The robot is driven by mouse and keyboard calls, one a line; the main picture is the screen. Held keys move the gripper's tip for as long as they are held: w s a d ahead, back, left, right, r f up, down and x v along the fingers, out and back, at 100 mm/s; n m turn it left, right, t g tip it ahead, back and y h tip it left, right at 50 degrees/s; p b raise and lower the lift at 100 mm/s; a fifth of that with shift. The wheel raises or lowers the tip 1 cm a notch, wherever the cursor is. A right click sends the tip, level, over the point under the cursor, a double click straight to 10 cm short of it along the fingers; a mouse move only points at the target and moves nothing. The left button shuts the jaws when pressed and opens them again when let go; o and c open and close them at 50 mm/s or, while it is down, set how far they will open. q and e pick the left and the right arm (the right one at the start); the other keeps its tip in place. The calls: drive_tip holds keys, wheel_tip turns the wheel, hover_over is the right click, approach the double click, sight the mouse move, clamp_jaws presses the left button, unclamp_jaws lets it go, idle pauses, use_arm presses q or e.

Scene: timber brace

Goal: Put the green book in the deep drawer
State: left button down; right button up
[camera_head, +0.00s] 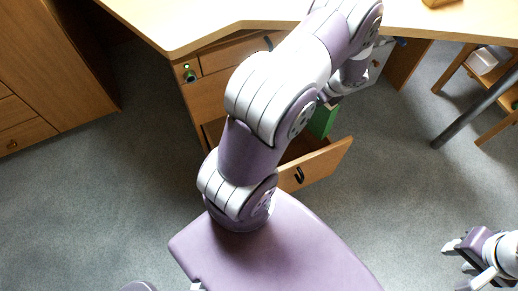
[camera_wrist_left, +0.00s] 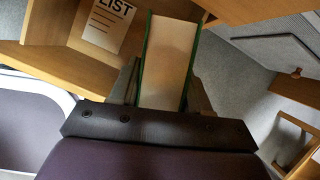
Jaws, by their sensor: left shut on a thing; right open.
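The green book (camera_head: 322,121) is upright, partly hidden by my left arm in the head view. It also shows in the left wrist view (camera_wrist_left: 168,60), with pale page edges between green covers. My left gripper (camera_wrist_left: 165,88) is shut on it, with a finger on each side. The deep drawer (camera_head: 318,166) is pulled open under the desk. The book is over or just within its opening; I cannot tell how far its lower end reaches. My arm hides much of the drawer's inside. My right gripper (camera_head: 458,262) is open and empty at the lower right, away from the desk.
The desk top (camera_head: 200,22) overhangs the drawer unit. A paper marked LIST (camera_wrist_left: 108,22) shows in the left wrist view near the book. A wooden cabinet (camera_head: 45,70) stands at left, and a wooden chair (camera_head: 490,75) at right. Grey floor between is clear.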

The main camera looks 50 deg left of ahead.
use_arm(q)
drive_tip(key=a+f+m+b, duration=0.1)
drive_tip(key=a+f+b, duration=0.1)
drive_tip(key=f+b, duration=0.7)
drive_tip(key=a+f+m+t+b, duration=0.1)
drive_tip(key=a+f+m+b, duration=0.1)
drive_tip(key=f+b, duration=0.7)
wheel_tip(320, 180, down, 9)
drive_tip(key=shift+a+r, duration=0.15)
drive_tip(key=c, duration=0.5)
unclamp_jaws()
drive_tip(key=shift+s, duration=0.1)
use_arm(e)
wheel_tip(320, 180, down, 23)
drive_tip(key=shift+r, duration=0.2)
